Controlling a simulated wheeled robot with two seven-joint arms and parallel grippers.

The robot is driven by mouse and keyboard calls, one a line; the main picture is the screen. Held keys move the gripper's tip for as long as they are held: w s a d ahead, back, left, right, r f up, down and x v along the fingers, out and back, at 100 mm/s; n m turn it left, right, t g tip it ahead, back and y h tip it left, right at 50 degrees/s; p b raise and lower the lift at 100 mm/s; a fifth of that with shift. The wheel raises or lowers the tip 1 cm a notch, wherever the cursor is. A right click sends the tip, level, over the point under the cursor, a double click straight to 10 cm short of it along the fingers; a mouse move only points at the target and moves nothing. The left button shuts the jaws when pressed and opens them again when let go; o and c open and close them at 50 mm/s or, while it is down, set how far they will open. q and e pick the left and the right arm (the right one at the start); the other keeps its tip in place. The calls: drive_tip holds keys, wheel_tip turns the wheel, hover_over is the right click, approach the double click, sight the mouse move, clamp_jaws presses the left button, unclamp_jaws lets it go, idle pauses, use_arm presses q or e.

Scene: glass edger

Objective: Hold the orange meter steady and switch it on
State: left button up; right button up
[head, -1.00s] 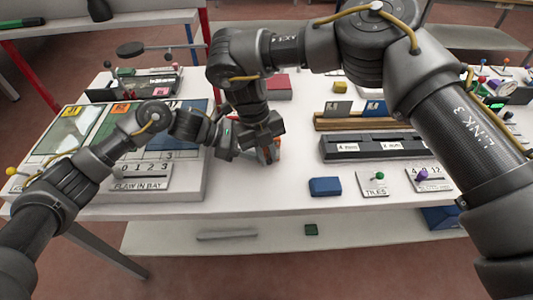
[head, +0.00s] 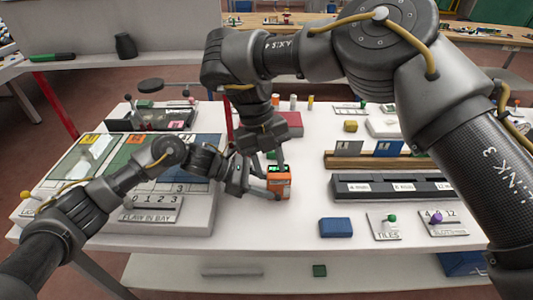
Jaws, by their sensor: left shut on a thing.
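The orange meter (head: 280,186) stands on the white table in the middle of the head view. It is a small orange box with a dark top that looks to bear a small light-coloured display. My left gripper (head: 268,188) reaches in from the left and is shut on the meter, with a finger along its lower front. My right gripper (head: 277,160) points down from above, right over the meter's top. Its fingertips are small and partly dark against the meter, so I cannot tell their opening or whether they touch. The switch cannot be made out.
A blue block (head: 335,228) and a panel with a green knob (head: 385,226) lie to the right front. A dark slotted rack (head: 392,188) stands right of the meter. A panelled board (head: 128,165) is at the left. The table in front of the meter is clear.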

drive_tip(key=shift+v, duration=1.65)
use_arm(q)
drive_tip(key=o, duration=0.8)
drive_tip(key=shift+o, duration=0.2)
drive_tip(key=shift+a, duration=0.1)
drive_tip(key=v, duration=1.2)
